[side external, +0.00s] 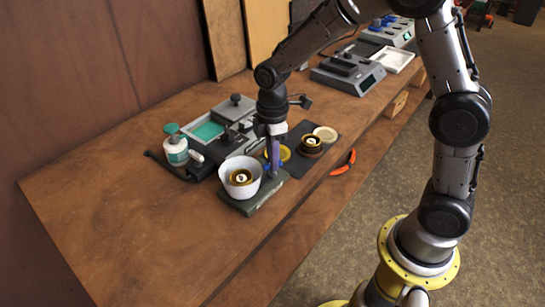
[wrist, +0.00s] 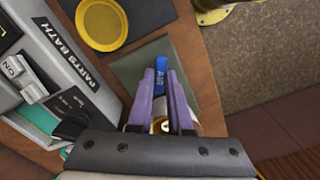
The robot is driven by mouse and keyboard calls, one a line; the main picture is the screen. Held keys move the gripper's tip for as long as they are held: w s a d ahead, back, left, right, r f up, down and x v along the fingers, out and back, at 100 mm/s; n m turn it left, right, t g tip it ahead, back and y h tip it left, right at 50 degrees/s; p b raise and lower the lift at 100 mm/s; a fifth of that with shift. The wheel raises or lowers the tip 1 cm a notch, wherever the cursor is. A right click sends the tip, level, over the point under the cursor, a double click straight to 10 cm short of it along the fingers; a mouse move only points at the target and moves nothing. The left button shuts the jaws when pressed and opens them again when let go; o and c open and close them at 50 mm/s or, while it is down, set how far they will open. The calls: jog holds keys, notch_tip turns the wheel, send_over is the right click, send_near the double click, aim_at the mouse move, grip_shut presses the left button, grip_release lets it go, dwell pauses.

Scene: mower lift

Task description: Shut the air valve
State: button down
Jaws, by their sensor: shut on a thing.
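The air valve's blue handle (wrist: 161,72), with small light lettering, lies between the two purple fingers in the wrist view. My gripper (wrist: 162,84) is shut on it. In the side view my gripper (side external: 273,164) points down just right of the white bowl (side external: 226,183), above a dark green slab (side external: 248,206). The handle is mostly hidden by the fingers there, and the valve's body cannot be made out. In the wrist view a bit of brass shows between the fingers, nearer the wrist.
The bowl holds a brass round part. A yellow dish (wrist: 102,23) lies on a dark mat beside brass rings (side external: 311,143) and a pale disc (side external: 326,133). The parts bath (wrist: 60,60) stands close by. Orange-handled pliers (side external: 344,164) lie near the bench's front edge. The bench's near left is clear.

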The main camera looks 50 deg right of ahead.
jog(key=m, duration=1.1)
jog(key=shift+m, duration=0.3)
jog(key=shift+r, duration=0.1)
dwell(0.3)
jog(key=c, duration=0.8)
grip_release()
jog(key=shift+c, duration=0.2)
notch_tip(320, 180, up, 14)
notch_tip(320, 180, up, 11)
jog(key=shift+r, duration=0.2)
dwell(1.9)
